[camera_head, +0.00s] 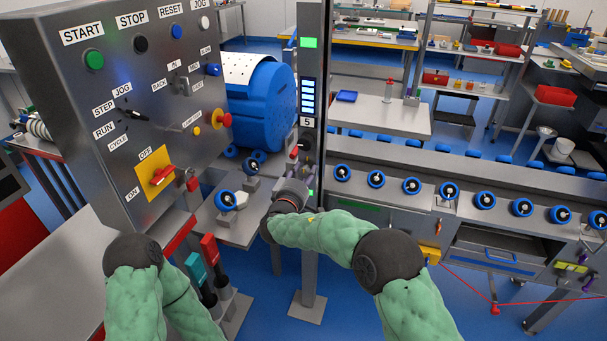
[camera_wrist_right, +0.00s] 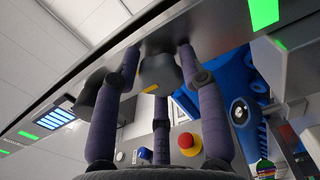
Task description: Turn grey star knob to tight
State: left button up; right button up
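The grey star knob (camera_wrist_right: 158,72) is on the grey metal post (camera_wrist_right: 225,30) in the right wrist view, with a small yellow mark on its edge. My right gripper (camera_wrist_right: 160,58) has its dark jointed fingers around the knob, one on each side and one behind. The fingertips reach close to the post face. I cannot tell whether the fingers press on the knob. In the head view my right gripper (camera_head: 303,172) is at the post, below its number 5 label, and the knob is hard to make out there. My left gripper is out of view.
A control panel (camera_head: 120,85) with labelled buttons and a red-yellow switch stands at the left. A blue motor-like drum (camera_head: 262,100) is behind the post (camera_head: 311,60). A roller conveyor with blue wheels (camera_head: 411,186) runs to the right. My left arm is at the lower left.

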jog(key=shift+o, duration=1.2)
jog(key=shift+d, duration=0.15)
jog(key=shift+s+a, duration=0.25)
jog(key=shift+s, duration=0.05)
jog(key=v, duration=1.1)
jog(key=shift+s, duration=0.15)
